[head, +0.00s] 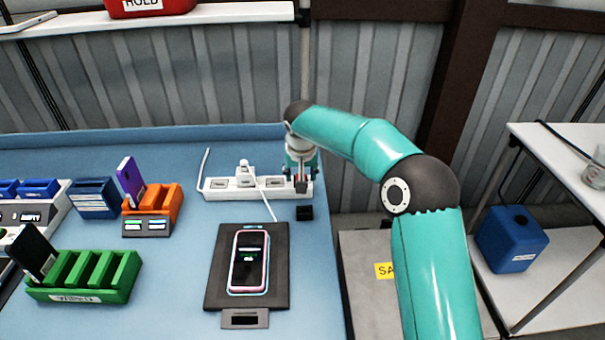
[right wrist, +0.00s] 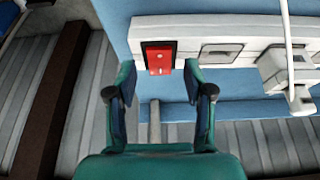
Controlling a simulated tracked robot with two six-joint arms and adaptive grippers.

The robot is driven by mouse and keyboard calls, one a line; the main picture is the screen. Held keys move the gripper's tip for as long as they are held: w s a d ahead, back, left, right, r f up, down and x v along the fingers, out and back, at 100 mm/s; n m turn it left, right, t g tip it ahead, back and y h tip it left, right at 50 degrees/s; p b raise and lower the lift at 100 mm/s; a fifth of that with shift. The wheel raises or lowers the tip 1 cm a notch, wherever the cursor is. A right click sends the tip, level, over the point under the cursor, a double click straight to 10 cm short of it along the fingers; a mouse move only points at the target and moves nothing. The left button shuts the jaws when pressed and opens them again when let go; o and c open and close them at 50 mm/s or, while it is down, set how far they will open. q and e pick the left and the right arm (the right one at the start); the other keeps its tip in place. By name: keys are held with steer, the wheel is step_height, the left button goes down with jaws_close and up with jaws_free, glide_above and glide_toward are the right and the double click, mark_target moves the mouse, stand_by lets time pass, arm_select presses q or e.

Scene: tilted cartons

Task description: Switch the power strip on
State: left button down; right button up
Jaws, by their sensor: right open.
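The white power strip (head: 213,194) lies along the back of the blue table, with a white plug (head: 245,172) in one of its sockets. My right gripper (head: 301,182) is over the strip's right end and hides much of that end in the head view. In the right wrist view the strip (right wrist: 222,32) shows a red switch (right wrist: 159,58) in a dark frame. My right gripper (right wrist: 158,82) is open and empty there, its two fingertips apart on either side of the switch. I cannot tell the switch's position. My left gripper is not in view.
A phone (head: 249,262) lies on a dark pad (head: 219,268). Green (head: 85,279) and orange (head: 160,205) racks stand at left. The table's right edge is close by.

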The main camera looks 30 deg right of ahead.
steer(key=shift+w+d+f, duration=0.15)
steer(key=shift+w+f, duration=0.05)
steer(key=shift+f, duration=0.45)
jaws_close()
steer(key=shift+r+p, duration=0.25)
steer(key=shift+p, duration=0.25)
steer(key=p, duration=0.3)
steer(key=g+p, duration=0.1)
steer(key=p, duration=0.2)
steer(key=g+y+p, duration=0.1)
steer(key=p, duration=0.3)
steer(key=shift+w+d+r, duration=0.2)
steer(key=shift+w+r, duration=0.05)
steer(key=shift+w, duration=0.15)
steer(key=shift+w+d+f+g+y, duration=0.15)
steer(key=shift+f+g+y, duration=0.15)
steer(key=shift+g, duration=0.3)
